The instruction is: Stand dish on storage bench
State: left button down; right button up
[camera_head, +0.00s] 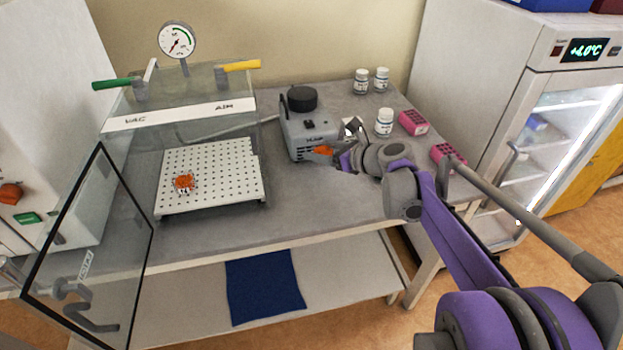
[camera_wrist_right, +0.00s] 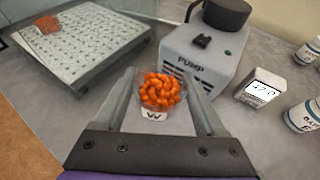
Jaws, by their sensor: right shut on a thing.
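My right gripper (camera_head: 335,158) is shut on a small clear dish (camera_wrist_right: 152,115) filled with orange tablets and marked with a "W". In the head view the orange tablets (camera_head: 323,150) show at the fingertips, in front of the grey pump (camera_head: 305,135). In the right wrist view the dish sits between the two fingers (camera_wrist_right: 160,95); I cannot tell whether its base touches the bench. A second dish of orange tablets (camera_head: 184,184) stands on the perforated white shelf (camera_head: 225,170) of the open vacuum chamber. The grey-topped bench (camera_head: 290,215) carries all this. My left gripper is not in view.
The clear chamber door (camera_head: 95,245) hangs open at the left. White bottles (camera_head: 384,122) and pink racks (camera_head: 413,123) stand right of the pump. A small box with a readout (camera_wrist_right: 262,92) is beside it. A blue mat (camera_head: 265,287) lies on the lower shelf.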

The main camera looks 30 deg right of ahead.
send_over(322, 185)
notch_tip(322, 185, down, 5)
jog(key=shift+s+f, duration=0.15)
jog(key=shift+f, duration=0.05)
jog(key=shift+f+b, duration=0.5)
jog(key=shift+f, duration=1.5)
jog(key=shift+f, duration=0.1)
jog(key=o, duration=1.4)
jog(key=shift+c, duration=0.2)
